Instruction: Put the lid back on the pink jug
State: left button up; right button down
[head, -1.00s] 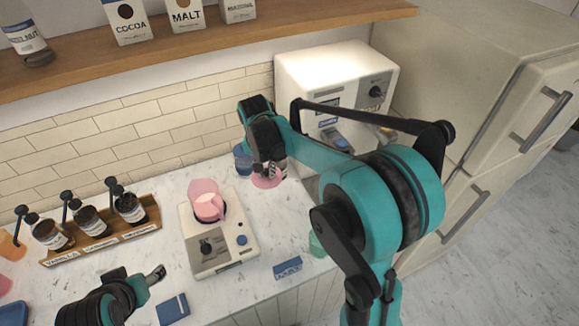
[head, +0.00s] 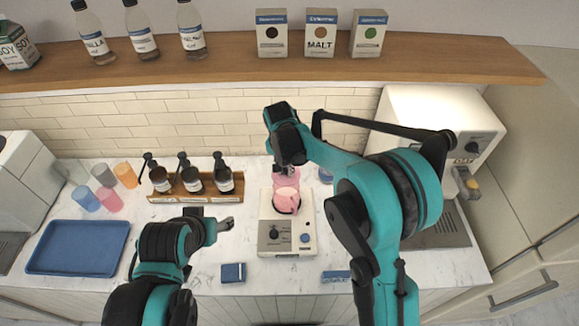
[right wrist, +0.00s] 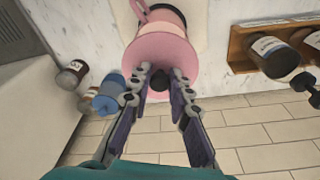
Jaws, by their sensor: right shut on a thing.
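The pink jug (head: 287,203) stands on a white machine base (head: 287,243) in the head view. Its handle (right wrist: 138,8) shows at the top of the right wrist view. My right gripper (head: 287,169) is shut on the dark knob of the round pink lid (head: 285,180). The lid (right wrist: 160,55) covers much of the jug in the right wrist view. It is at the jug's far side in the head view; I cannot tell whether they touch. My left gripper (head: 226,224) is left of the machine, its finger gap unclear.
A wooden rack (head: 195,190) of dark jars stands left of the machine. A blue container (head: 326,175) is to the right, also in the right wrist view (right wrist: 108,92). A blue tray (head: 78,248) and coloured cups are at left. A white appliance (head: 445,120) stands at right.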

aim_at(285, 175)
jog(key=shift+f+b, duration=1.75)
jog(key=shift+f, duration=1.1)
jog(key=shift+f+b, duration=0.1)
jog(key=shift+b, duration=0.55)
dwell(0.3)
jog(key=c, duration=0.8)
grip_release()
jog(key=shift+c, duration=0.2)
jog(key=shift+r+p, duration=2.1)
jog(key=shift+r, duration=1.45)
